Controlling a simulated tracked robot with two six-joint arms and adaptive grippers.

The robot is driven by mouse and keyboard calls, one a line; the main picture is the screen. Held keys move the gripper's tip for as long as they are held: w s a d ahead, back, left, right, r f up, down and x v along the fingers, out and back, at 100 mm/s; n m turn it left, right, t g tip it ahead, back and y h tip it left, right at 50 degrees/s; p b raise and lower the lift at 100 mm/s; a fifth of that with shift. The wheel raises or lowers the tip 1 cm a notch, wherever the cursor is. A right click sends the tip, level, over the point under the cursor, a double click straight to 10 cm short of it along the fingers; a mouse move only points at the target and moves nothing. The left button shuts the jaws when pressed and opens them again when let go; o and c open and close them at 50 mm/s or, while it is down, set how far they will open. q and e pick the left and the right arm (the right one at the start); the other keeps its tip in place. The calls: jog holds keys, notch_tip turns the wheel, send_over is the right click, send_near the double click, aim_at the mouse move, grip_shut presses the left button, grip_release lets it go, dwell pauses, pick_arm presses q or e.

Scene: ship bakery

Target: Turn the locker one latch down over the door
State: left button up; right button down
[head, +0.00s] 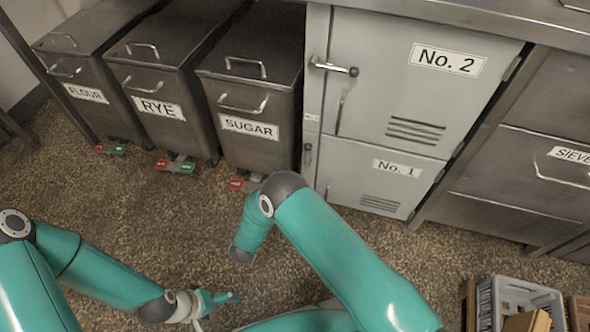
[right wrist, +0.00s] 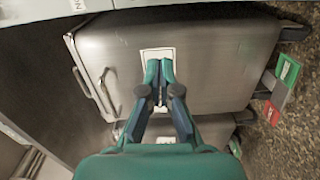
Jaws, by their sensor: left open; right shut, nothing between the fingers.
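The locker one door (head: 350,187) is the lower pale green door, labelled No. 1, and looks closed. Its latch (head: 307,156) shows as a small dark upright piece on the frame left of the door; its exact turn is hard to tell. My left gripper (head: 222,304) is open and empty above the floor at the bottom of the head view, well away from the lockers. My right gripper (right wrist: 160,72) is shut and empty in the right wrist view, in front of a steel bin's white label. In the head view the right gripper is hidden behind my arm.
The locker No. 2 door (head: 385,80) is above, with its latch (head: 334,67) lying across it. Flour (head: 80,110), rye (head: 150,125) and sugar (head: 250,145) bins stand left of the lockers, with pedals at floor level. A grey crate (head: 487,300) stands at lower right.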

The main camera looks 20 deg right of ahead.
aim_at(308, 154)
jog(key=shift+s, duration=0.15)
dwell(0.3)
jog(key=w+d+b, duration=0.3)
jog(key=w+d, duration=0.3)
jog(key=d, duration=0.3)
jog(key=shift+w+d, duration=0.25)
jog(key=shift+d, duration=0.05)
